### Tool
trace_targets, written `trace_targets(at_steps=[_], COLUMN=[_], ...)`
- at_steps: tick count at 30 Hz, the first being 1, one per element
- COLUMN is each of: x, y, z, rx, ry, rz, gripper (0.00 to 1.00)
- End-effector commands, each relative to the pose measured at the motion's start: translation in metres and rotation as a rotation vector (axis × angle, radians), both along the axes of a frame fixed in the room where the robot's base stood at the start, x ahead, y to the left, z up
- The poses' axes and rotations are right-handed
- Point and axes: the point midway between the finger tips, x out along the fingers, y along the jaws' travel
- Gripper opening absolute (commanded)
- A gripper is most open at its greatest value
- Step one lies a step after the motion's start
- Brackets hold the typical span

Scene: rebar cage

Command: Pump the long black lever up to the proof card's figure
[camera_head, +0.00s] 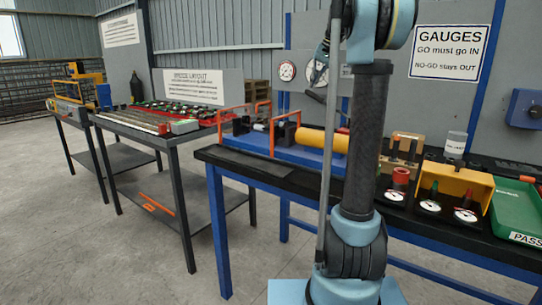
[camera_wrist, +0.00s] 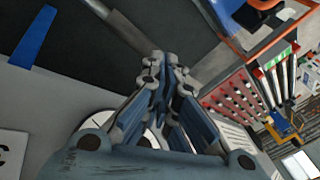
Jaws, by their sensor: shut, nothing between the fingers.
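In the wrist view a dark bar (camera_wrist: 128,32), which looks like the lever, runs from the top edge toward my fingertips. My gripper (camera_wrist: 166,62) is shut and empty near the bar's end; I cannot tell whether they touch. In the head view my gripper (camera_head: 323,50) is small and beside the gauge board. Two white dials (camera_head: 286,70) hang there, the right one (camera_head: 317,72) partly covered. A card (camera_head: 346,71) is mostly hidden behind my arm.
Right of my arm stand a yellow gauge stand (camera_head: 462,184) and a green tray (camera_head: 516,212). Another table (camera_head: 150,132) is at left, with open floor in front.

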Motion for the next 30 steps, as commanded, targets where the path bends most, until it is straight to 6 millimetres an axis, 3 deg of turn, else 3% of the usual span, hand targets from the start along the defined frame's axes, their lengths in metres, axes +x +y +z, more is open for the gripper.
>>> trace_targets(at_steps=[17, 30], x=[0.0, 0.003], y=[0.0, 0.005], z=[0.0, -0.013], rx=[0.0, 0.0], ry=[0.0, 0.0], rz=[0.0, 0.0], gripper=[0.0, 0.0])
